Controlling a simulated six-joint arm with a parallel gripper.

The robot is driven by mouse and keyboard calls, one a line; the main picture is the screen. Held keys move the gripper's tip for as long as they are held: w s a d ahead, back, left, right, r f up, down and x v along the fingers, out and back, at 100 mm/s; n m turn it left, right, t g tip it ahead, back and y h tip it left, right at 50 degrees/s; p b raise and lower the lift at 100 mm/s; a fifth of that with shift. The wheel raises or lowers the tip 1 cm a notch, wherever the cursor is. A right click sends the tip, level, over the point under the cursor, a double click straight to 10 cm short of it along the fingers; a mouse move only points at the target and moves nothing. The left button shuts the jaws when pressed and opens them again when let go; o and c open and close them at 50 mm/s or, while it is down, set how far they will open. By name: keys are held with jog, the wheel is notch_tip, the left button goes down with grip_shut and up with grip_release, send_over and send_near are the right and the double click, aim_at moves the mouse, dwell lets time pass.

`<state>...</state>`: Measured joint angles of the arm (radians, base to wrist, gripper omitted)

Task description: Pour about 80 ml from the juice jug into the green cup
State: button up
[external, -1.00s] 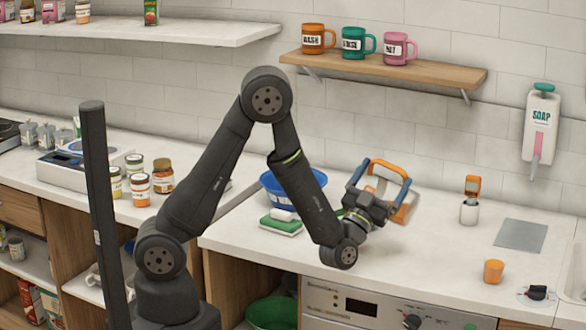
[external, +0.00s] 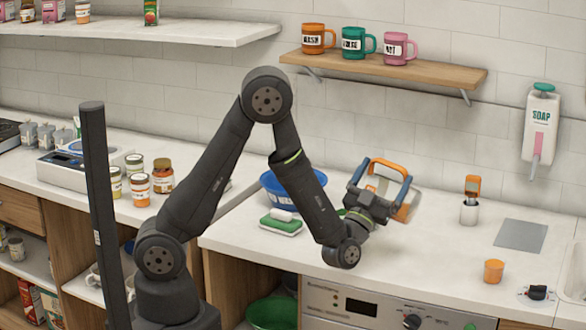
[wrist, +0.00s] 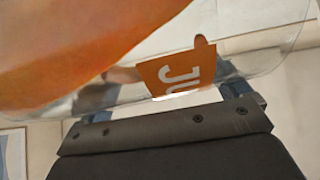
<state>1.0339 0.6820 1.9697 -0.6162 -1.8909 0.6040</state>
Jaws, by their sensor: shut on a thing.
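The clear juice jug (external: 411,207) with orange trim is held above the counter, right of the blue bowl, and looks tilted. My gripper (external: 382,184) is shut on it. In the wrist view the jug (wrist: 130,88) fills the top, with orange juice slanting across the upper left and an orange label (wrist: 184,74) reading "JU". A small bit of green (external: 341,212) shows behind my wrist; I cannot tell whether it is the green cup. A teal mug (external: 353,43) stands on the wall shelf. No stream of juice is visible.
A blue bowl (external: 285,190) and a green sponge (external: 281,224) lie left of my wrist. A white holder (external: 469,212), a grey plate (external: 521,236) and an orange cup (external: 493,271) stand to the right. The counter between is clear.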

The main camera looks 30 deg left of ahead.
aim_at(403, 205)
jog(key=d+m+h, duration=0.1)
jog(key=d+f+m+g+h, duration=0.1)
jog(key=m, duration=0.1)
jog(key=shift+s+d+f+h, duration=0.2)
jog(key=shift+d+h, duration=0.1)
jog(key=shift+d, duration=0.1)
jog(key=f+m+g+h, duration=0.1)
jog(key=m, duration=0.1)
jog(key=d+f+m+g+h, duration=0.1)
jog(key=m, duration=0.1)
jog(key=d+f+m+g+h, duration=0.1)
jog(key=m+h, duration=0.1)
jog(key=shift+m+g, duration=0.3)
jog(key=shift+m, duration=0.1)
jog(key=shift+d+f+m+g+h, duration=0.25)
jog(key=shift+f+m+g+h, duration=0.25)
jog(key=shift+f+m+g, duration=0.55)
jog(key=shift+r+t, duration=0.15)
jog(key=shift+t, duration=0.1)
jog(key=shift+r, duration=0.1)
